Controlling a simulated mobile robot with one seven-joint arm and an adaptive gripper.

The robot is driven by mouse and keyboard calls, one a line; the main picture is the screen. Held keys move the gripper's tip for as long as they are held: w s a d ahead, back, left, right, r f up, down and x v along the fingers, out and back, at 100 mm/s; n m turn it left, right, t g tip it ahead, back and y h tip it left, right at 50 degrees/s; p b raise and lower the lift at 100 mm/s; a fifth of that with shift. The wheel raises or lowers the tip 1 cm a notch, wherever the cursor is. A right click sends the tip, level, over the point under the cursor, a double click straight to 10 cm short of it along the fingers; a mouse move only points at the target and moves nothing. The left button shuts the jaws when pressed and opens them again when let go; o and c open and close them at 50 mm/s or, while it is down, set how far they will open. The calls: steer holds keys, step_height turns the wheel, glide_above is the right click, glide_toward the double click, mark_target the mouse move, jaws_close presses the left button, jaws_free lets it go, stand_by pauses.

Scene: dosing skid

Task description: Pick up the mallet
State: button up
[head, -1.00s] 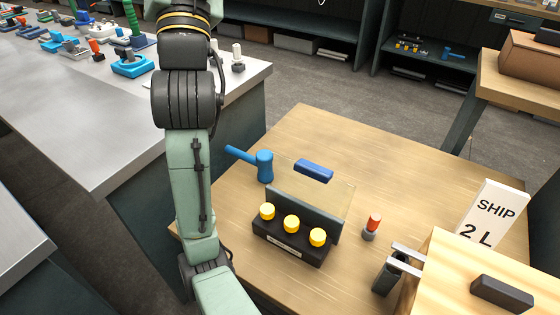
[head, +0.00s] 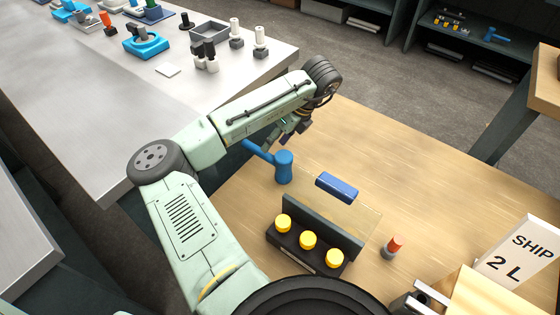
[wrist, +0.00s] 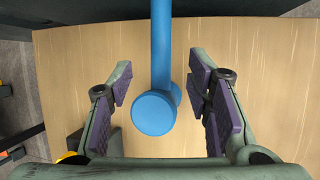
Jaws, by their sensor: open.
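The blue mallet (head: 284,168) rests on the wooden table, its head upright like a short post and its handle pointing left toward the steel bench. My gripper (head: 284,138) is close to the handle, partly hidden by my own arm. In the wrist view, my gripper (wrist: 160,82) is open, with one purple-padded finger on each side of the mallet (wrist: 153,112). The round head face shows between the fingers, and the handle runs up and away from it. There are visible gaps on both sides, and nothing is held.
A dark box with yellow caps (head: 307,241) and an upright panel stands just in front of the mallet. A dark blue block (head: 337,187) and a red-topped grey piece (head: 393,247) are to the right. A SHIP 2 L sign (head: 522,255) stands at the right. The table's far right is clear.

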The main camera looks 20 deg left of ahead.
mark_target(268, 153)
steer(key=x, duration=0.2)
steer(key=shift+a+f, duration=0.15)
steer(key=shift+f, duration=0.25)
steer(key=shift+d+x, duration=0.2)
steer(key=shift+x, duration=2.3)
steer(key=shift+f, duration=0.1)
jaws_close()
